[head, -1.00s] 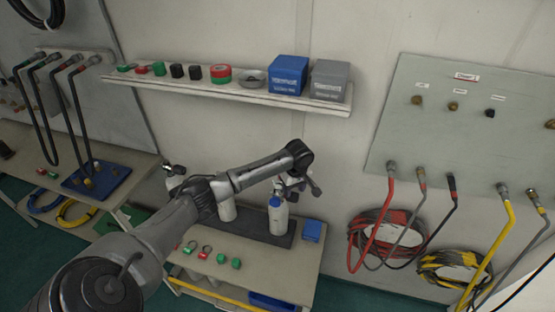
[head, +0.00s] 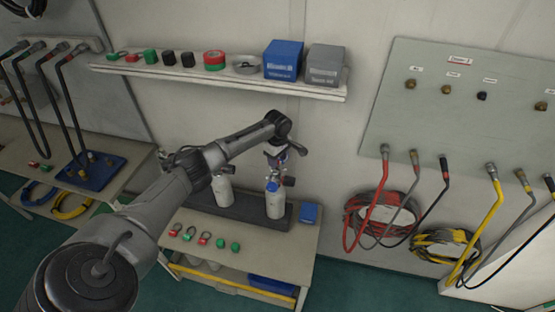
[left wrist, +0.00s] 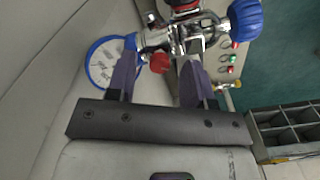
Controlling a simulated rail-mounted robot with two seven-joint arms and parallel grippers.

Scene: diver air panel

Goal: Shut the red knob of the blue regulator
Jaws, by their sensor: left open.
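In the left wrist view the red knob (left wrist: 159,62) lies between the two purple fingers of my left gripper (left wrist: 158,70), which is open with gaps on both sides. The knob sits on the metal regulator body (left wrist: 180,38). A blue-rimmed gauge (left wrist: 108,62) is to its left, partly behind the left finger, and a blue knob (left wrist: 245,20) is at upper right. In the head view my left gripper (head: 284,157) is above the white cylinder with the blue band (head: 274,205); the regulator there is mostly hidden by the wrist.
Green and red rings and caps (head: 204,238) lie along the bench front. A shelf (head: 220,83) with boxes is above the arm. Hoses (head: 380,190) hang on the right wall.

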